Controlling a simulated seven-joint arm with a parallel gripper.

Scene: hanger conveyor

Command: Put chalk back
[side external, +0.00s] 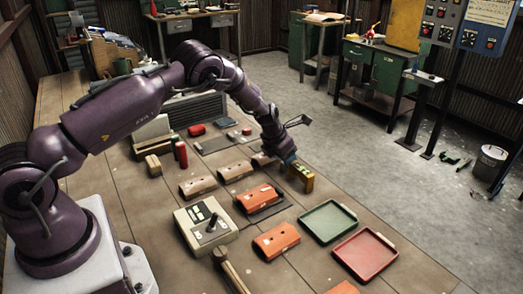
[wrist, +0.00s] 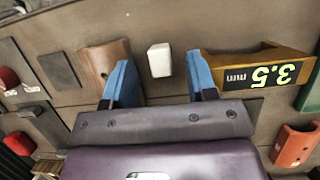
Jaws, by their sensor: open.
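A small white block (wrist: 159,60), which looks like the chalk, lies on the table in the wrist view. My gripper (wrist: 160,82) is open, with its blue fingers to either side of the block and nothing held. The block is a little beyond the middle of the gap between the fingers. In the side view my gripper (side external: 287,158) points down low over the table, and I cannot make out the block there.
A brown curved piece (wrist: 103,60) is close by the left finger. A green tray (side external: 328,222), a red tray (side external: 364,255), orange pieces (side external: 276,241) and a control box with a stick (side external: 204,228) stand nearer the camera. The table's right edge is close.

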